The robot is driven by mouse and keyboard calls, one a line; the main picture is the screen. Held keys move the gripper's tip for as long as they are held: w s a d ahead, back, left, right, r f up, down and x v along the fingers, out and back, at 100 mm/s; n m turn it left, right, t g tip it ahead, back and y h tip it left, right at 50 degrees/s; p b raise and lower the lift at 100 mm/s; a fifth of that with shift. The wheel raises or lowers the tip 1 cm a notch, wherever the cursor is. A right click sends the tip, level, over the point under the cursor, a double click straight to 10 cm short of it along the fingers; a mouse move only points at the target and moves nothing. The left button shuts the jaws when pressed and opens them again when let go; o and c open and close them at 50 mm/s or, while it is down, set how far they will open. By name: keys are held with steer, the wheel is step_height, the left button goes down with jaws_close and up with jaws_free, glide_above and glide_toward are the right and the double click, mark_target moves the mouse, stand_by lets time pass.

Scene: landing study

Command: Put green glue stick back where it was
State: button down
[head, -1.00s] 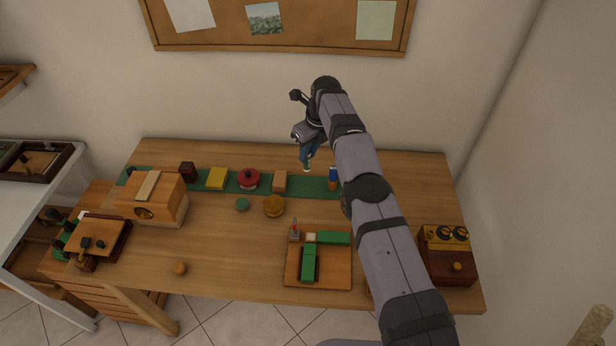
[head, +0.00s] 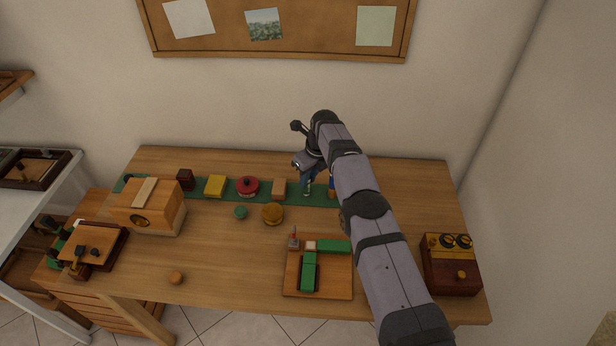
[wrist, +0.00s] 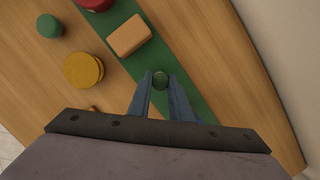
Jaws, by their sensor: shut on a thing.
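My gripper (head: 307,188) is shut on the green glue stick (wrist: 160,79), which shows as a round green end between the blue fingertips in the wrist view. The fingers point down over the green strip (wrist: 190,95) along the back of the table, between the tan block (wrist: 128,36) and a blue-and-orange item (head: 332,184). The strip also shows in the head view (head: 204,190). The fingers hide most of the stick in the head view. I cannot tell whether its lower end touches the strip.
On the strip stand a red round piece (head: 247,187), a yellow block (head: 215,186) and a dark red block (head: 185,179). A yellow round piece (head: 273,214) and a green disc (head: 240,212) lie in front. A wooden tray (head: 335,282) is nearer the front.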

steer(key=c, duration=1.6)
jaws_free()
steer(key=shift+r, duration=0.1)
steer(key=shift+b+v, duration=1.25)
steer(key=shift+v, duration=4.7)
steer(key=shift+w, duration=0.1)
